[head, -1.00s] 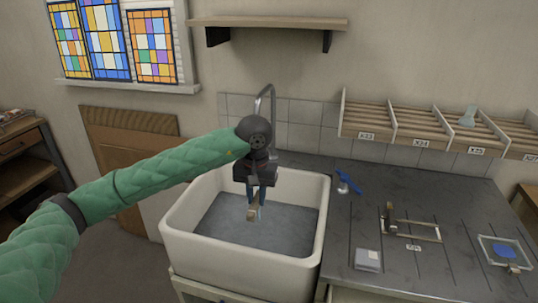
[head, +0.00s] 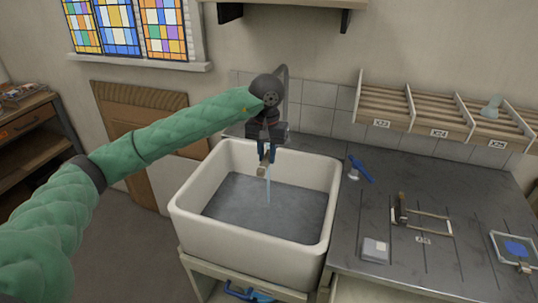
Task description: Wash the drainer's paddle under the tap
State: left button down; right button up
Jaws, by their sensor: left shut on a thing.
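My left gripper (head: 266,157) points down over the back part of the white sink (head: 205,233). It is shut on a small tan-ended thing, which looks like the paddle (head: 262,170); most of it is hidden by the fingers. A thin pale stream of water (head: 268,190) falls into the sink right beside the held thing; I cannot tell whether it touches it. The grey tap (head: 283,72) rises behind my wrist, which hides its spout. A slatted wall rack (head: 420,112), perhaps the drainer, holds a pale green piece (head: 491,107) at right. My right gripper is not in view.
The dark worktop (head: 375,205) right of the sink carries a blue tool (head: 361,168), a wooden frame (head: 428,222), a small pale block (head: 375,249) and a tray with blue paint (head: 516,249). A shelf hangs above the tap.

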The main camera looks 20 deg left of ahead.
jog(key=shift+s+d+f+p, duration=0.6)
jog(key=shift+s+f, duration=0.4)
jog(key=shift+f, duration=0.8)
pick_arm(q)
jog(key=w+a+f+b, duration=0.2)
jog(key=w+a, duration=0.3)
jog(key=w, duration=0.3)
jog(key=shift+b, duration=0.7)
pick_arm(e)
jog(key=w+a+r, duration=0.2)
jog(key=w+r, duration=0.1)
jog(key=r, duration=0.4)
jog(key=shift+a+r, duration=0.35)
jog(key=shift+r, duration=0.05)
pick_arm(q)
jog(key=shift+r, duration=0.1)
jog(key=shift+w+d+b, duration=0.35)
jog(key=shift+d+b, duration=0.15)
jog(key=shift+d, duration=0.05)
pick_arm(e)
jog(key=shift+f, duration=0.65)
